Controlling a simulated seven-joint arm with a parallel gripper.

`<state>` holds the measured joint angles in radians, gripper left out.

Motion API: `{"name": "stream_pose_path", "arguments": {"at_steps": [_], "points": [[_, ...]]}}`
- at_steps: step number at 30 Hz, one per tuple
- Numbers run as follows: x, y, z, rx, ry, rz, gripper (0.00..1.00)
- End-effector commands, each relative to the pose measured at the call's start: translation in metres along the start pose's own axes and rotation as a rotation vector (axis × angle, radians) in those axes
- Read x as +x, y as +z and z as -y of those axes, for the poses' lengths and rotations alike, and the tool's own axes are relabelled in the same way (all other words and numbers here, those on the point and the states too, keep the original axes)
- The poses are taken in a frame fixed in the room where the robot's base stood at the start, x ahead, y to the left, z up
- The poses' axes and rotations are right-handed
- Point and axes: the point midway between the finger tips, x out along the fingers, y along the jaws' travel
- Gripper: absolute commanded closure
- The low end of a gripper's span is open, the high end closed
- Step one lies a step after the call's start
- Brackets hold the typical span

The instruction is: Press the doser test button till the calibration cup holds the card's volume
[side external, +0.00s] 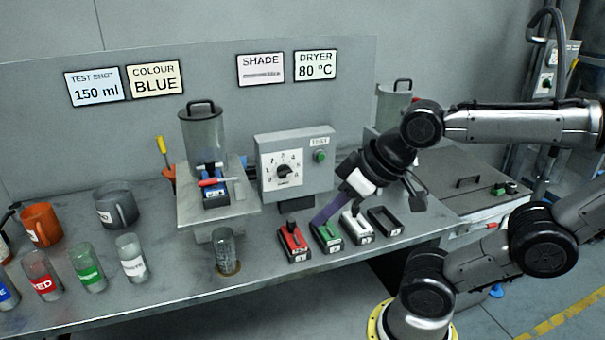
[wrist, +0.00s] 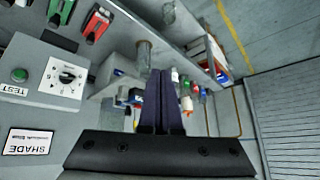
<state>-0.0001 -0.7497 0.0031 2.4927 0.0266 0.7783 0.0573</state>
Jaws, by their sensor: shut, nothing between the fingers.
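The test-shot card (side external: 95,88) on the back panel reads 150 ml. The green test button (side external: 319,156) sits on the grey control box (side external: 295,170), right of a numbered dial, under a TEST label; the button also shows at the left edge of the wrist view (wrist: 19,75). The clear calibration cup (side external: 225,252) stands upright on a round brown spot below the doser (side external: 205,140); its fill level cannot be read. My gripper (side external: 317,222) is shut and empty, its purple fingers pointing down in front of the control box, over the green-topped cartridge, apart from the button.
Red (side external: 292,242), green (side external: 326,235) and white (side external: 357,226) cartridges and an empty black frame (side external: 384,220) line the bench front. Labelled glasses and mugs stand at left. Cards read COLOUR BLUE (side external: 154,80) and DRYER 80 °C (side external: 315,65); a blue cartridge (side external: 215,198) sits at the doser.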

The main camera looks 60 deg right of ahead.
Motion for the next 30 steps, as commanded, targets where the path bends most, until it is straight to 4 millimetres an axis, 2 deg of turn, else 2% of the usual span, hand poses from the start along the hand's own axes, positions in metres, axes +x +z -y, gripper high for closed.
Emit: {"name": "stream_pose_path", "arguments": {"at_steps": [2,5,9,14,19,24,27,30], "points": [[0.004,-0.024,0.004,0.064,-0.021,-0.077,1.00],[0.017,-0.059,-0.004,0.207,-0.020,-0.170,1.00],[0.042,-0.101,-0.044,0.449,0.035,-0.280,1.00],[0.068,-0.122,-0.108,0.689,0.136,-0.370,1.00],[0.089,-0.116,-0.181,0.900,0.262,-0.429,1.00],[0.104,-0.085,-0.245,1.065,0.388,-0.435,1.00],[0.111,-0.062,-0.270,1.135,0.443,-0.410,1.00],[0.115,-0.043,-0.286,1.184,0.481,-0.382,1.00]]}}
